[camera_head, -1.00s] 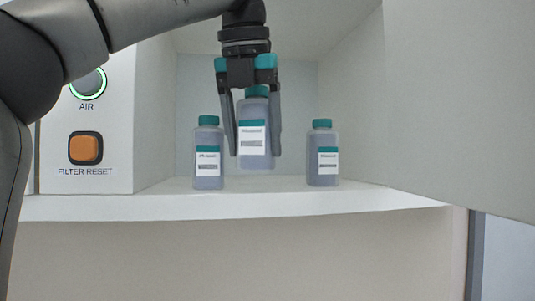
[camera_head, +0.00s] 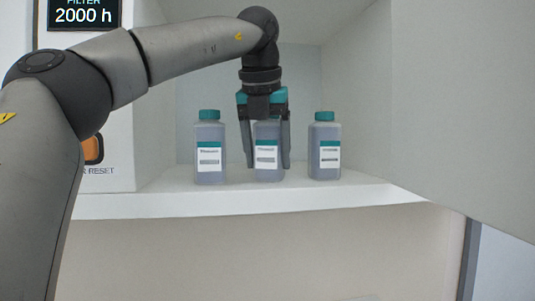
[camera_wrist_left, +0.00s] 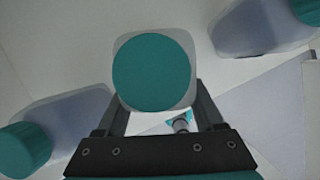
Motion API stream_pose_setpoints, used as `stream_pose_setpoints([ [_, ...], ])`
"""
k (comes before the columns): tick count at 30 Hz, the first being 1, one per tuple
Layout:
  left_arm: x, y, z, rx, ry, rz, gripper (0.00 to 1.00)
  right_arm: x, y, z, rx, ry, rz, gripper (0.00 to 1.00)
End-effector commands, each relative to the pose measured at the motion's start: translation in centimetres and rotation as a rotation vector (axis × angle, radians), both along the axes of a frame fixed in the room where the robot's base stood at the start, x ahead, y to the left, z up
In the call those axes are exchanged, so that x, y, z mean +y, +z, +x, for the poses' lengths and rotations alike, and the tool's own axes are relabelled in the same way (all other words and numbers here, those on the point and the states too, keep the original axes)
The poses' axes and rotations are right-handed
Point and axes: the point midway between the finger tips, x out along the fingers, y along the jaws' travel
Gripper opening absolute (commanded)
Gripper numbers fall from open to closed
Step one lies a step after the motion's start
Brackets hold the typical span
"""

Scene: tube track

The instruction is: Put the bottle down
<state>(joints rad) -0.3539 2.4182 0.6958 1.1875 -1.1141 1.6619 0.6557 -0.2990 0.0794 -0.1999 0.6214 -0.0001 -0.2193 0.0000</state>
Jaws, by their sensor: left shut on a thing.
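My left gripper (camera_head: 267,160) points straight down inside the white cabinet and is shut on the middle bottle (camera_head: 267,150). This bottle is grey-blue with a white and teal label, and it is upright. Its base appears at the level of the shelf (camera_head: 340,195); whether it touches cannot be told for certain. The gripper hides its cap in the head view. In the left wrist view the round teal cap (camera_wrist_left: 151,74) shows from above between the fingers. My right gripper is not in view.
A similar bottle (camera_head: 210,150) stands to the left and another bottle (camera_head: 325,148) to the right, both apart from the held one. A white panel (camera_head: 450,110) bounds the right side. An orange button (camera_head: 93,149) is partly hidden by my left arm.

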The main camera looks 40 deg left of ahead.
Motion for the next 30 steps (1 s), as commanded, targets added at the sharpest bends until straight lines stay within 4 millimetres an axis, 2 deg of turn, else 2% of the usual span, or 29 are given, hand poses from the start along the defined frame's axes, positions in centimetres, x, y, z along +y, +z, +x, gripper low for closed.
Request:
stream_pose_setpoints([
  [10, 0.0, -0.2, 0.0, -0.003, 0.001, 0.0, 0.0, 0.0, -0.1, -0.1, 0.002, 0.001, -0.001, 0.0],
  [11, 0.0, -0.2, 0.0, -0.001, 0.001, 0.0, 0.72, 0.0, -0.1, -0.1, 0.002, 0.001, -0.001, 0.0],
  [18, 0.0, -0.2, 0.0, -0.001, 0.001, 0.0, 0.99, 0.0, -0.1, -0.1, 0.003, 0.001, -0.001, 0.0],
  [26, 0.0, -0.1, 0.0, -0.001, 0.001, 0.0, 1.0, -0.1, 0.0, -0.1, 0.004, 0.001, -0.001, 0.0],
  [30, -0.2, 0.9, -0.3, -0.003, 0.002, 0.002, 1.0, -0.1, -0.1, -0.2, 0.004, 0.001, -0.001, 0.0],
])
